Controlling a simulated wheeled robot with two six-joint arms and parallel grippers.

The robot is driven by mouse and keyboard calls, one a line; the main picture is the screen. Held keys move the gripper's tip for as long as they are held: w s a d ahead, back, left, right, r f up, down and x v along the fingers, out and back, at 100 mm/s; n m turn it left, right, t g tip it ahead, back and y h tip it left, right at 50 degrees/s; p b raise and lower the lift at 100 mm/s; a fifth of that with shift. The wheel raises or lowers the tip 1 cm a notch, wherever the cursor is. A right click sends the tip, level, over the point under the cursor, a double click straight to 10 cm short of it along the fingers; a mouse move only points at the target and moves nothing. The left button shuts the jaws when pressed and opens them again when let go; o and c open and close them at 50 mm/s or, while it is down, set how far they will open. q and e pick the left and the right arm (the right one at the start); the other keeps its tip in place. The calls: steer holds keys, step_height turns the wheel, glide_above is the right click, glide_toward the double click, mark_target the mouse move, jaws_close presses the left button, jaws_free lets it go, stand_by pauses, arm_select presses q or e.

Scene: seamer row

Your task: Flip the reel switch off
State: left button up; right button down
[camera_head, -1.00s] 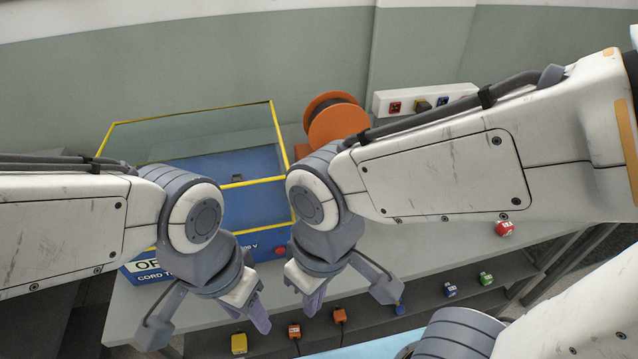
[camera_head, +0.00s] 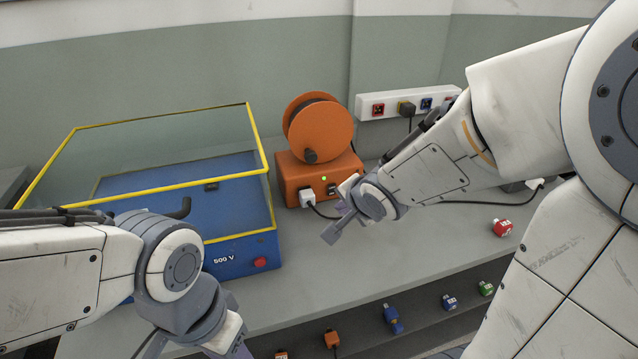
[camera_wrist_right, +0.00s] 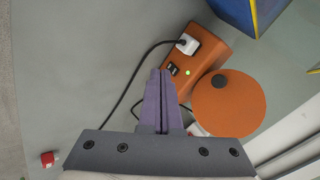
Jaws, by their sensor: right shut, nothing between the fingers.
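The orange cord reel (camera_head: 318,132) stands on an orange base box (camera_head: 290,178). A dark switch (camera_head: 332,190) is on the box's front, beside a lit green lamp (camera_head: 323,179) and a white plug (camera_head: 308,197). In the right wrist view the switch (camera_wrist_right: 174,69) lies just right of the fingertips of my right gripper (camera_wrist_right: 160,73), which is shut and empty. I cannot tell whether they touch. In the head view my right gripper (camera_head: 344,208) is in front of the box's right end. My left gripper (camera_head: 238,348) is at the bottom edge, partly cut off.
A blue tester (camera_head: 235,255) with a yellow-edged clear cover stands left of the reel. A white socket strip (camera_head: 390,104) is behind. A black cord runs from the plug across the bench. A red plug (camera_head: 502,227) lies right.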

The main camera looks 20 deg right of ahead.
arm_select(q)
step_height(320, 180, down, 2)
steer(key=shift+f+b, duration=0.25)
steer(key=shift+b, duration=0.45)
arm_select(e)
steer(key=d+m, duration=0.1)
steer(key=w+d+f+m+t, duration=0.1)
steer(key=m, duration=0.1)
steer(key=w+d+m, duration=0.1)
steer(key=d+m, duration=0.1)
steer(key=shift+w+f+t, duration=0.15)
steer(key=shift+w+t, duration=0.1)
steer(key=shift+t, duration=0.15)
steer(key=p, duration=0.7)
glide_toward(332, 192)
step_height(332, 192, down, 3)
steer(key=shift+s+r, duration=0.1)
steer(key=shift+r, duration=0.1)
steer(key=w+p, duration=0.1)
steer(key=w, duration=0.2)
steer(key=shift+w, duration=0.25)
arm_select(q)
step_height(332, 192, up, 8)
arm_select(e)
steer(key=shift+w, duration=0.6)
